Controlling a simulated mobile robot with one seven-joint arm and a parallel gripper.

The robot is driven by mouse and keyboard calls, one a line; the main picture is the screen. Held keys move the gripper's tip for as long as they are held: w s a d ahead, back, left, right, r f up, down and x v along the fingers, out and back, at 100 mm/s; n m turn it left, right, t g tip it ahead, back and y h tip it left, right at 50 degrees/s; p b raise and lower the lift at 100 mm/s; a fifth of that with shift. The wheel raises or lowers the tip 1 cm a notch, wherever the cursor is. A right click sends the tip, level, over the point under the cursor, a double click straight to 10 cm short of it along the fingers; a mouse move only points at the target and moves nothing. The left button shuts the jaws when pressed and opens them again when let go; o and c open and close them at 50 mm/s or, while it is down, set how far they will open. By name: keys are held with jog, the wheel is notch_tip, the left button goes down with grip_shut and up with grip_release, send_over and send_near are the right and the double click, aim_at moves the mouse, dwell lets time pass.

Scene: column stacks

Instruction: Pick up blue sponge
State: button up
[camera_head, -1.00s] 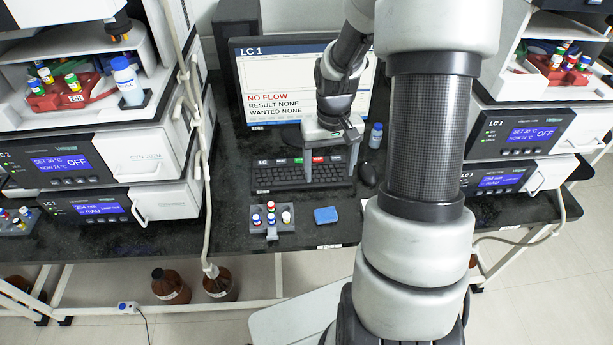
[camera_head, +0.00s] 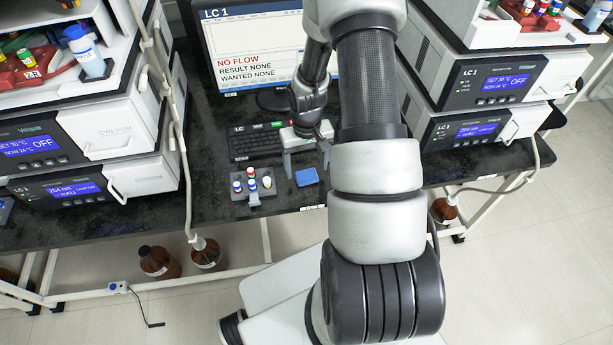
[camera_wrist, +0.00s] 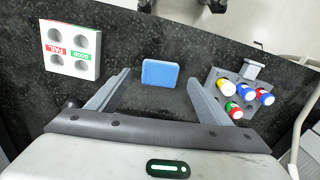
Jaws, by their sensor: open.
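The blue sponge (camera_head: 307,178) lies on the dark bench, to the right of a grey vial rack. In the wrist view the sponge (camera_wrist: 160,73) sits centrally, at the level of the fingertips and partly beyond them. My gripper (camera_head: 307,167) is open and empty, its two fingers pointing down just behind the sponge in the head view. In the wrist view my gripper (camera_wrist: 159,79) has a finger on each side of the sponge, with space on both sides. I cannot tell the exact height of the fingertips above the bench.
The grey rack (camera_head: 251,198) with several capped vials stands left of the sponge. A white block with red and green labels (camera_wrist: 72,50) is in the wrist view. The keyboard (camera_head: 256,146) and monitor (camera_head: 272,48) are behind. The bench's front edge is close to the sponge.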

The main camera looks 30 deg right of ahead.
aim_at(306, 175)
jog(key=shift+f, duration=1.6)
jog(key=c, duration=1.1)
notch_tip(306, 175, up, 10)
jog(key=shift+r, duration=0.1)
